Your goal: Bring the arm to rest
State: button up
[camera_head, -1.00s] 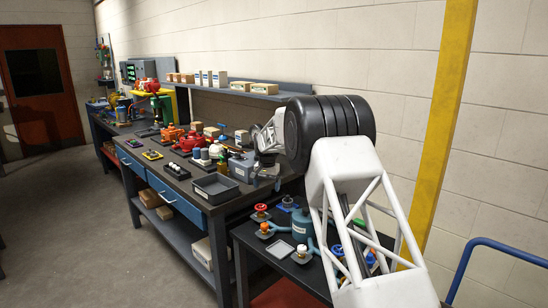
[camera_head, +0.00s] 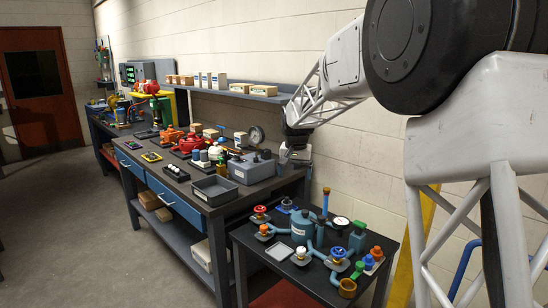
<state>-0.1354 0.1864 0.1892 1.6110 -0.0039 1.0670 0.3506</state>
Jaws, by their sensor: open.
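My arm reaches in from the right of the head view, with a white lattice forearm and a large black joint close to the camera. My gripper (camera_head: 287,156) hangs from the dark wrist at the workbench's right end, beside a grey box-shaped unit (camera_head: 252,168). It is open, and I see nothing held in it. The fingers are small and dark here, so contact with the unit cannot be told. Red motor-like units (camera_head: 190,142) stand on the workbench (camera_head: 205,205) to the left. Any tags on them are too small to read.
A lower dark table (camera_head: 262,262) at the front right holds several valves and a blue tank (camera_head: 302,228). A grey empty tray (camera_head: 215,188) lies at the workbench's front edge. A shelf (camera_head: 235,91) with boxes runs along the wall. The floor at left is clear.

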jog(key=s+d+r, duration=0.2)
jog(key=s+d, duration=0.1)
jog(key=s, duration=0.6)
jog(key=s+d+r+n, duration=0.1)
jog(key=s+d, duration=0.1)
jog(key=s, duration=0.6)
jog(key=s+d+r, duration=0.2)
jog(key=s+d, duration=0.1)
jog(key=s, duration=0.6)
jog(key=s+d+f, duration=0.1)
jog(key=s+f, duration=0.1)
jog(key=s, duration=0.7)
jog(key=s+d+f+t, duration=0.1)
jog(key=s+f, duration=0.2)
jog(key=s, duration=0.6)
jog(key=s+d+f+n, duration=0.1)
jog(key=s+f, duration=0.2)
jog(key=s, duration=0.6)
jog(key=shift+s+d+t, duration=0.3)
jog(key=shift+d, duration=0.05)
